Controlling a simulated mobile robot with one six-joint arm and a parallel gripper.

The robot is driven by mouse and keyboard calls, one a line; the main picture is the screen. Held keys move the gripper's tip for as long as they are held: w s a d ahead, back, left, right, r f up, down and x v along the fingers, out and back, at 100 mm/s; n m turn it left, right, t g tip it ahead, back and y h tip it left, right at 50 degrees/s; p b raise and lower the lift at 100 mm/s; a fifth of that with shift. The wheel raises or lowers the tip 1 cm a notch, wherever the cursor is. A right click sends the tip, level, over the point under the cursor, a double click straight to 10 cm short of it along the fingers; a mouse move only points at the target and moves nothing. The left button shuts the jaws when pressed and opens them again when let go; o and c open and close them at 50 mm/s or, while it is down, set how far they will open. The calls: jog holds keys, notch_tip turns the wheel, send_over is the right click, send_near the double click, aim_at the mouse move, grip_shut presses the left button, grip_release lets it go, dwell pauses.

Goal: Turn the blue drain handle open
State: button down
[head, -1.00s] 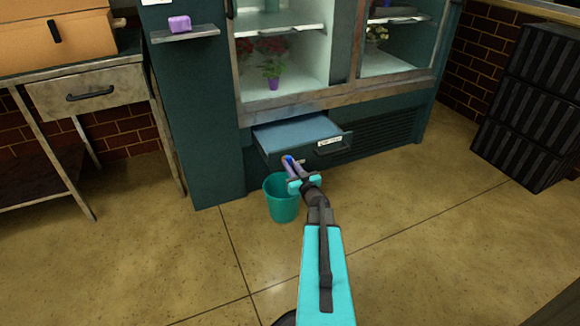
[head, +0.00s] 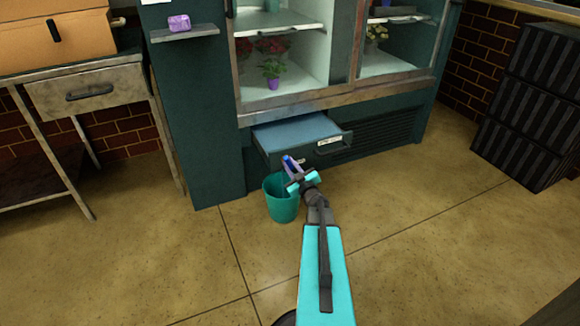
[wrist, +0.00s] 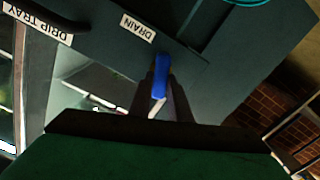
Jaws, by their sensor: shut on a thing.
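The blue drain handle (wrist: 160,76) sits between the two dark fingers of my gripper (wrist: 162,88) in the wrist view, close to the upside-down DRAIN label (wrist: 137,27). In the head view, the handle (head: 289,161) is a small blue spot at the fingertips, in front of the cabinet's lower face. My gripper (head: 291,164) is shut on it and looks rolled to one side. The fingers hide part of the handle and its pivot, so its exact angle is hard to read.
A teal bucket (head: 281,206) stands on the floor just below my gripper. The drip tray drawer (head: 290,131) is pulled out above it. A steel table (head: 92,90) stands at left, and dark stacked crates (head: 530,105) at right.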

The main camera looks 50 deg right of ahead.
jog(key=n, duration=0.2)
jog(key=n+b, duration=0.1)
jog(key=shift+w+a+f+n, duration=0.1)
jog(key=shift+a+f+n, duration=0.1)
jog(key=shift+n, duration=0.2)
jog(key=n+b, duration=0.2)
jog(key=n, duration=0.1)
jog(key=shift+f+n, duration=0.1)
jog(key=shift+n, duration=0.2)
jog(key=shift+a+f+n+b, duration=0.1)
jog(key=shift+n+b, duration=1.75)
jog(key=shift+n, duration=1.25)
jog(key=c, duration=1.6)
grip_release()
jog(key=shift+c, duration=0.2)
